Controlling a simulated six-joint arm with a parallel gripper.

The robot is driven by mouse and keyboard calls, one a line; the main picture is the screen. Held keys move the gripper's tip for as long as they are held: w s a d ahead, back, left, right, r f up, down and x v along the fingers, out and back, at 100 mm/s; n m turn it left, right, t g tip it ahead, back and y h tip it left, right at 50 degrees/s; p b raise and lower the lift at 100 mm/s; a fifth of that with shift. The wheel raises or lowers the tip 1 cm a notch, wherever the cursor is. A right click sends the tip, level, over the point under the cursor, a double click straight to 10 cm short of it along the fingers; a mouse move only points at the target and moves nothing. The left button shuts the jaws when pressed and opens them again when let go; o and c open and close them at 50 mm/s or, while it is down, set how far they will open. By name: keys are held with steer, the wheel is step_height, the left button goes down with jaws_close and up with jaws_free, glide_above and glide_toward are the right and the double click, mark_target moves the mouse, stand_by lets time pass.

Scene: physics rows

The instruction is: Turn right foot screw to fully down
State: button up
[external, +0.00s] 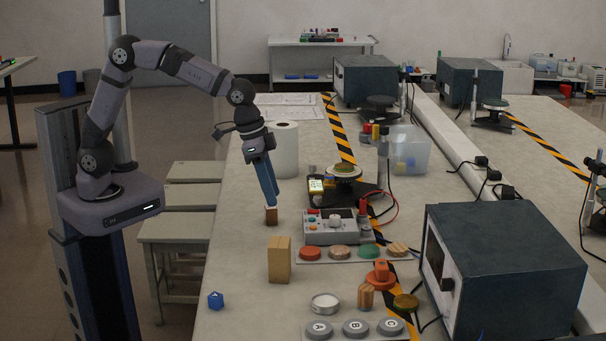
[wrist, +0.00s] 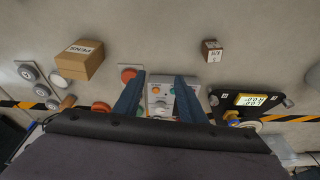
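My gripper (external: 270,203) hangs over the bench with its blue fingers pointing down. In the wrist view my gripper (wrist: 158,95) has its fingers apart with nothing held; the grey control box shows between and beyond them. A black instrument base (wrist: 262,116) with a lit yellow display (wrist: 252,99) lies to the right of the fingers. A small pale knob (wrist: 288,102), seemingly a foot screw, is at its right corner; another (wrist: 213,99) is at its left corner. The base (external: 352,196) also shows in the external view, right of my gripper. Screw heights cannot be told.
The control box (external: 338,228) has several buttons and a knob. A small brown box (wrist: 212,51) is apart from the fingers. A tan box (external: 279,260), coloured discs and a large dark instrument (external: 500,270) stand nearer. A white roll (external: 285,150) stands behind my gripper.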

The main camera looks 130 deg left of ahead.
mark_target(317, 196)
steer(key=s+a+n+y+b, duration=0.2)
steer(key=s+a+n+b, duration=0.15)
steer(key=a, duration=1.35)
steer(key=shift+d+p+x, duration=0.2)
steer(key=shift+p+x, duration=0.15)
steer(key=shift+x, duration=1.5)
steer(key=shift+d+p+x, duration=0.15)
steer(key=shift+p+x, duration=0.2)
steer(key=shift+x, duration=1.5)
steer(key=shift+f, duration=0.1)
jaws_close()
